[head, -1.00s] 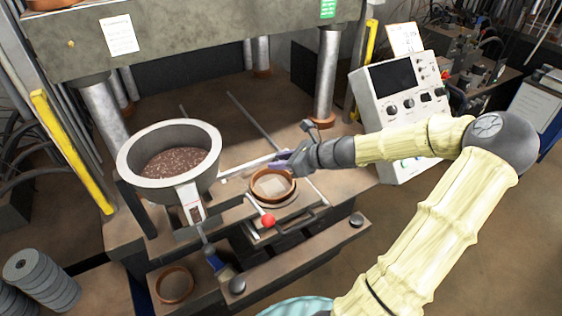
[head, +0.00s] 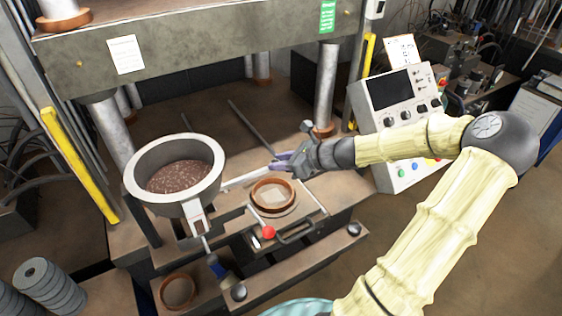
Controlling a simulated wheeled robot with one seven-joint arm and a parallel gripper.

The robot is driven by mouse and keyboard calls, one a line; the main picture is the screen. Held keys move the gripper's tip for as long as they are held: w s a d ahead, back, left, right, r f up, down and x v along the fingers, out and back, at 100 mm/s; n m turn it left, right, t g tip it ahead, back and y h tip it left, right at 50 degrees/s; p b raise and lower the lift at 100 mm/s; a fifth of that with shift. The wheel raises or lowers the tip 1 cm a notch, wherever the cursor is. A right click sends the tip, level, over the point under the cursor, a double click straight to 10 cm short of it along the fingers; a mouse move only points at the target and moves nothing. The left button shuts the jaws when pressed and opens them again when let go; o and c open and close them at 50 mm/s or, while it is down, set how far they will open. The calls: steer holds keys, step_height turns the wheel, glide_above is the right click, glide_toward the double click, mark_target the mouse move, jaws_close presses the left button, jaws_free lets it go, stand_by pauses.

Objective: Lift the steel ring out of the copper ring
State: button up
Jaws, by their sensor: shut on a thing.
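The copper ring (head: 273,208) lies on a small plate at the front of the press bed, open side up, with a pale flat surface inside it. My gripper (head: 279,163) is behind the ring, toward its upper right in the picture, and reaches in from the right. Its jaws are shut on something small. The hand and the viewing angle hide what it is, so I cannot tell whether it is the steel ring. I cannot pick out a separate steel ring inside the copper ring.
A grey hopper (head: 139,189) of brown grit stands left of the ring. A red-knobbed handle (head: 268,232) is in front. A pale bar (head: 240,181) runs behind the ring. Another copper-coloured ring (head: 177,291) lies lower left. The control panel (head: 390,85) stands right.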

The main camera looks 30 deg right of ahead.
step_height(320, 180, up, 3)
steer(key=shift+f+p, duration=0.1)
steer(key=shift+p, duration=1)
